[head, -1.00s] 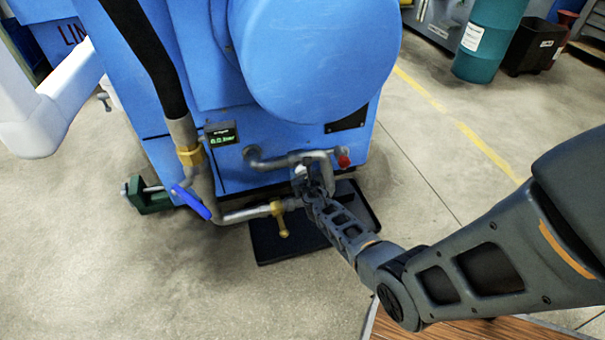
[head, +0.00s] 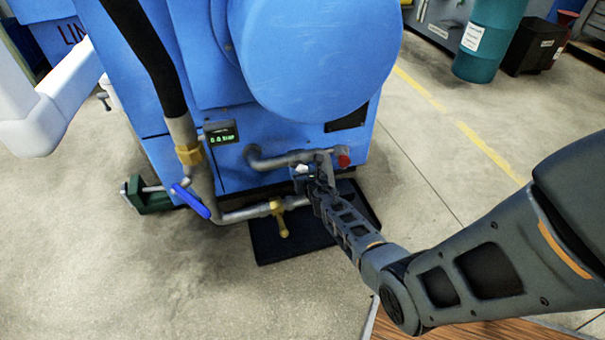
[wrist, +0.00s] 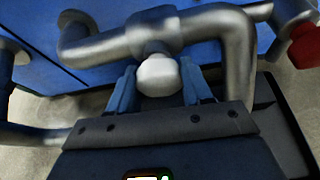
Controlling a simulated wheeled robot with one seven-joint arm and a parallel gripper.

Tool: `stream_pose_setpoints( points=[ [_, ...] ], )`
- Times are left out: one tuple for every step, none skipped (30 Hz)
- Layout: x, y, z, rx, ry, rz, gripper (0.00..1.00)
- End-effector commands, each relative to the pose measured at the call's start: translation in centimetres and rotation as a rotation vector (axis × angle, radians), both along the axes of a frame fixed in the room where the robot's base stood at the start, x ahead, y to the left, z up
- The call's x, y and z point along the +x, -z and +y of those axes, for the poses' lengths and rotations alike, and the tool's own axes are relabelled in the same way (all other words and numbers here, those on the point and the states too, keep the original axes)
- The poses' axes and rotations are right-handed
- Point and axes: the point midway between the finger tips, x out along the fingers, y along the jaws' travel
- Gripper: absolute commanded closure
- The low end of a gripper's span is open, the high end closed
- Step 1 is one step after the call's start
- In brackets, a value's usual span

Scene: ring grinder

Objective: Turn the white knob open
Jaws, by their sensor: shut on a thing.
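The white knob (wrist: 158,75) sits on a short stem below a grey metal pipe (wrist: 200,32) in the wrist view. My gripper (wrist: 157,88) has its two blue fingers on either side of the knob and is shut on it. In the head view the knob (head: 302,169) is a small white spot beside my gripper (head: 309,172), low on the front of the blue machine (head: 230,165). My gripper hides part of it there, and how far the knob is turned is hard to tell.
A red knob (head: 343,160) is at the pipe's right end. A small display (head: 220,133) is above.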

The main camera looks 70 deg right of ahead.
Motion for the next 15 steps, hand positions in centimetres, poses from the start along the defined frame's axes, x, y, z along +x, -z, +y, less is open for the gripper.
stream_pose_setpoints(
  points=[
    [-0.01,0.05,-0.04,0.028,0.001,-0.034,0.81],
    [0.02,0.05,-0.01,0.045,-0.001,-0.055,0.81],
    [0.00,0.06,-0.02,0.071,0.000,-0.085,0.81],
    [0.01,0.06,-0.02,0.089,0.000,-0.106,0.81],
    [0.01,0.07,-0.01,0.108,0.000,-0.127,0.81],
    [-0.03,0.07,-0.05,0.133,0.001,-0.157,0.81],
    [-0.02,0.07,-0.03,0.151,0.000,-0.179,0.81],
    [-0.01,0.07,-0.04,0.170,0.001,-0.200,0.81],
    [-0.02,0.07,-0.06,0.195,0.000,-0.229,0.81],
    [-0.02,0.07,-0.05,0.213,0.000,-0.251,0.81],
    [0.00,0.07,-0.04,0.232,0.001,-0.274,0.81],
    [0.00,0.06,-0.05,0.256,-0.001,-0.301,0.81],
    [0.00,0.07,-0.07,0.275,0.001,-0.324,0.81],
    [0.03,0.07,-0.04,0.293,-0.001,-0.345,0.81],
    [-0.01,0.09,-0.06,0.318,0.000,-0.374,0.81]
  ],
)
